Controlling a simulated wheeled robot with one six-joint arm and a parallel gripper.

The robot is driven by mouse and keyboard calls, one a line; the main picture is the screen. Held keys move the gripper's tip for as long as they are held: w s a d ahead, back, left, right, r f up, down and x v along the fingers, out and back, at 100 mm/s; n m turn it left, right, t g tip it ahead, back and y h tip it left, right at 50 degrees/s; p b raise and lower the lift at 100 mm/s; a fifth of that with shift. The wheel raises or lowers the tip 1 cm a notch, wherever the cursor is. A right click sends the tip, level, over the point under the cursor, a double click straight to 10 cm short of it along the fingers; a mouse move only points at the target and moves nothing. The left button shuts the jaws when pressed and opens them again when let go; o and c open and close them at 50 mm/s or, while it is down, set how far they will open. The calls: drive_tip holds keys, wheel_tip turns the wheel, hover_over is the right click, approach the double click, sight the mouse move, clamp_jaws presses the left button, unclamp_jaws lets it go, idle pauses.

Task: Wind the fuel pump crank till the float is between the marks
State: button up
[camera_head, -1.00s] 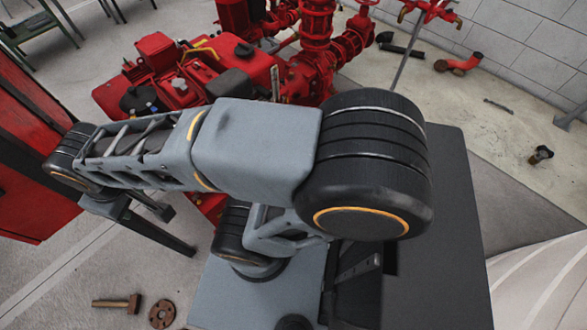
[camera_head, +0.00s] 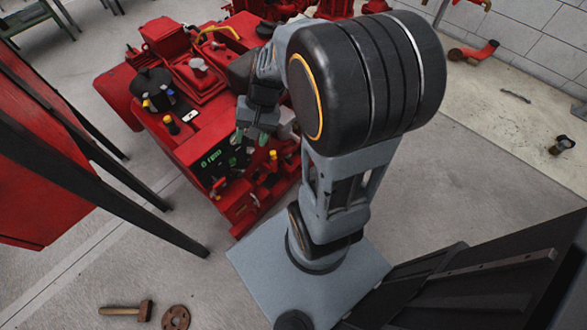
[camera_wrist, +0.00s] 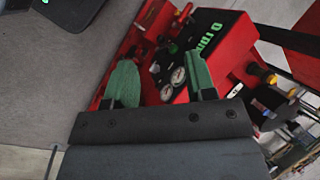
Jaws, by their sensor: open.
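The red fire pumpset (camera_head: 195,100) fills the upper left of the head view. Its panel with green characters (camera_head: 211,158) also shows in the wrist view (camera_wrist: 207,38), with two round gauges (camera_wrist: 178,76) beside the characters. My gripper (camera_head: 250,139) is over the near end of the pumpset, by the panel. In the wrist view its two green fingers (camera_wrist: 161,72) are apart, with nothing held between them and the gauges beyond. I cannot make out the fuel pump crank, the float or its marks in either view.
A red cabinet-like body with dark legs (camera_head: 115,185) stands at the left. Open floor (camera_head: 440,190) lies to the right. Red pipework is at the back.

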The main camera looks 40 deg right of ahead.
drive_tip(key=w+d+f+m+t+y+b, duration=0.1)
drive_tip(key=w+d+f+m+y+b, duration=0.15)
drive_tip(key=f, duration=0.35)
drive_tip(key=w+d+f+m+t+y+b, duration=0.1)
drive_tip(key=d+f+m+y+b, duration=0.15)
drive_tip(key=f, duration=0.45)
drive_tip(key=w+d+f+m+t+y+b, duration=0.1)
drive_tip(key=f+m+b, duration=0.2)
drive_tip(key=f, duration=0.3)
drive_tip(key=m+t+h+b, duration=0.8)
drive_tip(key=m+t+b, duration=0.7)
drive_tip(key=m, duration=0.4)
approach(289, 162)
drive_tip(key=w+b, duration=0.1)
drive_tip(key=w, duration=0.2)
drive_tip(key=w+a+b, duration=0.1)
drive_tip(key=w, duration=0.2)
drive_tip(key=w+f+b, duration=0.1)
drive_tip(key=w, duration=0.3)
drive_tip(key=shift+w+a, duration=0.1)
drive_tip(key=shift+a, duration=0.05)
drive_tip(key=shift+c, duration=0.3)
